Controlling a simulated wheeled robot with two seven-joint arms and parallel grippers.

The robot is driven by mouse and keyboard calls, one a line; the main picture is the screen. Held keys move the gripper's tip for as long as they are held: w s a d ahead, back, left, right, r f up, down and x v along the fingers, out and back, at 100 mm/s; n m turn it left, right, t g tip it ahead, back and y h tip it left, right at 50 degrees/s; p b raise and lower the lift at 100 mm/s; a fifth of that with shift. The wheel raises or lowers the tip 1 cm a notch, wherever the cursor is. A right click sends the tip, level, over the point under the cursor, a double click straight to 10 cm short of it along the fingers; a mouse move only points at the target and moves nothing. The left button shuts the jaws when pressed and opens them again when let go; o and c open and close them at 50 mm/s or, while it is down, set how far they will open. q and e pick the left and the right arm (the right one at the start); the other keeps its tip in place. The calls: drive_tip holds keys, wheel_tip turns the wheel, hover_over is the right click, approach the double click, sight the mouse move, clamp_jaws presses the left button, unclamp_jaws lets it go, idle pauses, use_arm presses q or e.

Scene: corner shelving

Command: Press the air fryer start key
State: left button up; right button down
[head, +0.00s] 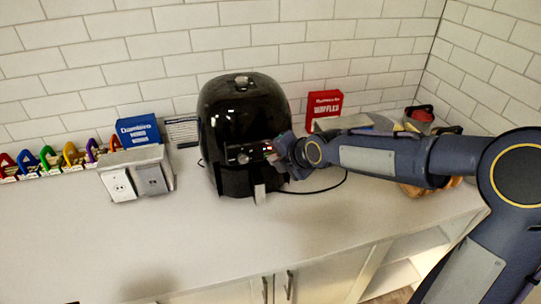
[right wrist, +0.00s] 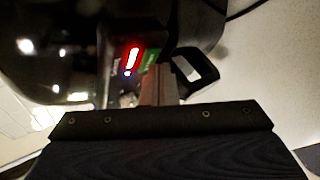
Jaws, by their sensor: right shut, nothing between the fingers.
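The black air fryer (head: 240,110) stands upright on the counter against the tiled wall, its control panel facing front right. In the right wrist view its display (right wrist: 132,60) glows red, and a green patch with small lettering (right wrist: 150,58), perhaps the start key, lies beside it. My right gripper (head: 272,153) is shut and empty, its tips at the panel. In the right wrist view the closed fingers (right wrist: 161,74) overlap the edge of the green patch; whether they touch it I cannot tell. My left gripper is not in view.
A blue box (head: 138,131) and a grey outlet block (head: 137,174) stand left of the fryer. A red waffle box (head: 324,106) stands behind my right arm. A dark cord (head: 325,189) lies on the counter (head: 230,230), which is clear in front.

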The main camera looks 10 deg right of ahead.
drive_tip(key=shift+s, duration=0.6)
drive_tip(key=s, duration=0.5)
drive_tip(key=shift+d, duration=0.1)
drive_tip(key=shift+d, duration=0.1)
idle(1.4)
